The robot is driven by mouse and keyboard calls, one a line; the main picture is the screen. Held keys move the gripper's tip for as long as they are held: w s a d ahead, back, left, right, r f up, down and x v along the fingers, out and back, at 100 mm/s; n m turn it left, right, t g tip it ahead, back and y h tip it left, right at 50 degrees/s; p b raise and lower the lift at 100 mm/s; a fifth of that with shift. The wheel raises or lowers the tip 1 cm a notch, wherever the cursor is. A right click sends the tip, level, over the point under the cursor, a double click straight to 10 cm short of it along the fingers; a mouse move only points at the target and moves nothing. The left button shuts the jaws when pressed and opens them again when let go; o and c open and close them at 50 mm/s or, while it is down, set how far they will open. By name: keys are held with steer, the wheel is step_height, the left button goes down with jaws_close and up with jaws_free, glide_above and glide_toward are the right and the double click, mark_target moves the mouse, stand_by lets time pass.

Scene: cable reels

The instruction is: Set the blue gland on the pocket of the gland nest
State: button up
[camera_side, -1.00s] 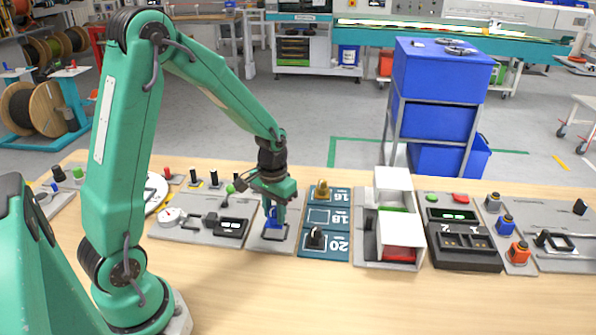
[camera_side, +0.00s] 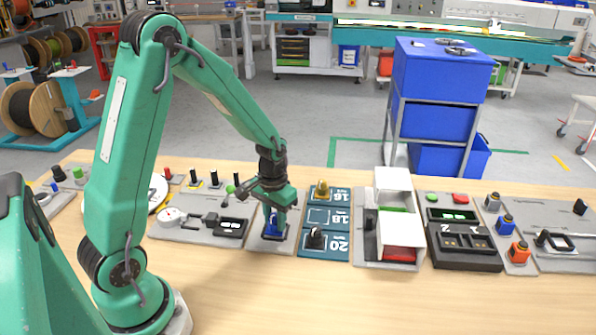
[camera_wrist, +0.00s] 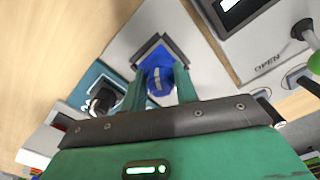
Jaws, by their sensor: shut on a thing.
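The blue gland (camera_side: 272,228) is held between the fingers of my gripper (camera_side: 276,212), which is shut on it. In the wrist view the gland (camera_wrist: 159,82) shows between the two green fingers. The gland nest (camera_side: 262,246) is a grey plate with a dark square-rimmed pocket. In the wrist view the pocket's dark rim (camera_wrist: 151,44) shows just beyond the gland. The gland is low at the pocket, and its lower end appears within or on the rim. My fingers and the gland hide part of the pocket, so I cannot tell whether it is fully seated.
A teal board (camera_side: 310,254) marked 16, 18 and 20 lies right of the nest, holding a brass gland (camera_side: 322,190) and a black gland (camera_side: 316,239). A grey panel with a display (camera_side: 230,227) lies left. The wooden table front (camera_side: 330,300) is clear.

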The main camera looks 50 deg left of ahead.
steer(key=shift+f, duration=0.3)
steer(key=o, duration=1)
steer(key=shift+o, duration=0.2)
steer(key=shift+r, duration=0.1)
steer(key=shift+r, duration=3.95)
